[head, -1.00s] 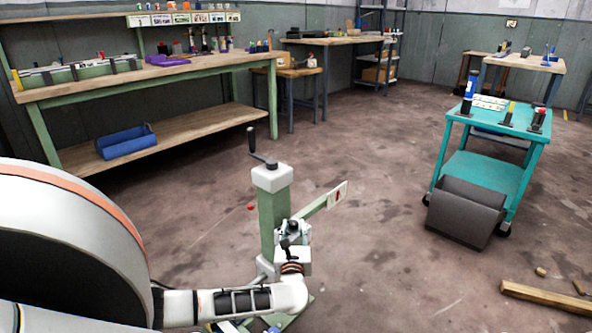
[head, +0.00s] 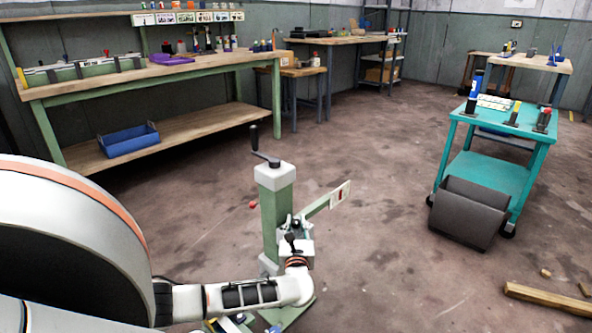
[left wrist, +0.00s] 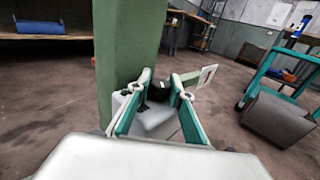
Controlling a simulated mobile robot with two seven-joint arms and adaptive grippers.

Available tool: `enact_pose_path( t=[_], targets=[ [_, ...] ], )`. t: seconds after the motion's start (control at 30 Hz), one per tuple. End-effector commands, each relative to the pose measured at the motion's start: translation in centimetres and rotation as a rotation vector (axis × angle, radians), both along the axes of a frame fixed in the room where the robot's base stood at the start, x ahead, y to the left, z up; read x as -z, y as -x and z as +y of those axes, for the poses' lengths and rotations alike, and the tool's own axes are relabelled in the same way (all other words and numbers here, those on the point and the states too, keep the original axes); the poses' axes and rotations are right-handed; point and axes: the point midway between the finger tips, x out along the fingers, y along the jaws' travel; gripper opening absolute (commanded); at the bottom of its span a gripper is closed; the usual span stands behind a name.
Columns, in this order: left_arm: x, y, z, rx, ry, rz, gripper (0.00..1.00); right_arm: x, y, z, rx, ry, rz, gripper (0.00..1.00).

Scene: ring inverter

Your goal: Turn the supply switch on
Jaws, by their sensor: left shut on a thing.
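A green post (head: 272,222) with a pale cap and a black crank handle stands in front of me. My left gripper (head: 297,224) is at its right side, partway up. In the left wrist view, a pale box (left wrist: 152,122) on the post bears a black knob (left wrist: 159,92), likely the supply switch. My left gripper's two fingers (left wrist: 160,88) are around this knob, closed against it as far as I can tell. The fingers partly hide the knob and box, so its setting is not readable. My right gripper is not in view.
A side arm with a white, red-marked plate (head: 341,194) sticks out right of the post. A red knob (head: 253,205) shows on its left. A teal cart (head: 487,172) with a dark bin (head: 468,212) stands at right, a workbench (head: 150,78) at back left. Open floor lies between.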

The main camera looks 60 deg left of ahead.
Motion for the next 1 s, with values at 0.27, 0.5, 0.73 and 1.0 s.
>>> enact_pose_path(
  t=[0.27,0.5,0.73,1.0],
  targets=[
    [0.3,-0.08,-0.27,-0.171,0.01,-0.002,0.0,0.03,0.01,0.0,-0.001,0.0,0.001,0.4],
    [0.29,-0.12,-0.3,-0.378,0.009,0.001,0.0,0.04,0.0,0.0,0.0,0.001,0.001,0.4],
    [0.25,-0.05,-0.22,-0.512,0.006,0.004,0.0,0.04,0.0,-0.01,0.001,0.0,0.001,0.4],
    [0.19,-0.06,-0.21,-0.608,0.004,0.003,0.0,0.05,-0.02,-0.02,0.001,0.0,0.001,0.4]
  ],
)
